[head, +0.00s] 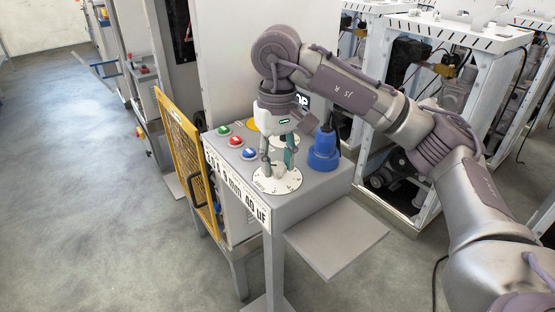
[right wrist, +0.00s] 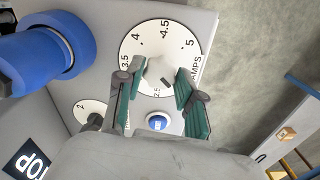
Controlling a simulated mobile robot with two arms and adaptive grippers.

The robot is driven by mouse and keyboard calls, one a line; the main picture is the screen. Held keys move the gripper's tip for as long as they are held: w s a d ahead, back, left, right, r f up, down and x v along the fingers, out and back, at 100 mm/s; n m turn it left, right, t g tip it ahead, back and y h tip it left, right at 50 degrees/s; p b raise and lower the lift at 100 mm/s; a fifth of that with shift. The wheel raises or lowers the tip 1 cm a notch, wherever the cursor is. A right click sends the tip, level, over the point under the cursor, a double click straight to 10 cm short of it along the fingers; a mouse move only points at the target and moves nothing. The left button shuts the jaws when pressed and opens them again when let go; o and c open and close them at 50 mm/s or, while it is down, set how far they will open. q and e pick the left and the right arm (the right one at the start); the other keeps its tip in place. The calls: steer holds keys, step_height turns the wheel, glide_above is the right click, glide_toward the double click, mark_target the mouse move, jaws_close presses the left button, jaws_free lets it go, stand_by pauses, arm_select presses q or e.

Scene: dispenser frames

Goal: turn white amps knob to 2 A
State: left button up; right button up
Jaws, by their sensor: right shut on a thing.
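The white amps knob (right wrist: 157,72) sits at the centre of a round white dial (right wrist: 180,40) lettered AMPS. Numbers 3.5, 4, 4.5 and 5 run around its far side in the right wrist view, and what looks like 2.5 is near the bottom. A dark mark on the knob points to the lower right; I cannot tell which value it meets. My right gripper (right wrist: 155,85) is shut on the knob, one green-padded finger on each side. In the head view my right gripper (head: 278,163) reaches down over the dial (head: 283,186). My left gripper is out of view.
A blue cylinder (head: 323,150) stands right of the dial on the grey box. Green (head: 224,130), red (head: 236,141) and blue (head: 249,153) buttons line its left. A second dial (right wrist: 83,105) with a dark knob is close by. A grey shelf (head: 335,242) juts out in front.

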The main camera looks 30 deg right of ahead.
mark_target(278, 166)
steer(key=shift+r, duration=0.1)
steer(key=o, duration=1.1)
steer(key=shift+o, duration=0.2)
steer(key=shift+r, duration=0.15)
step_height(278, 166, up, 12)
steer(key=shift+f, duration=0.2)
steer(key=shift+f, duration=0.1)
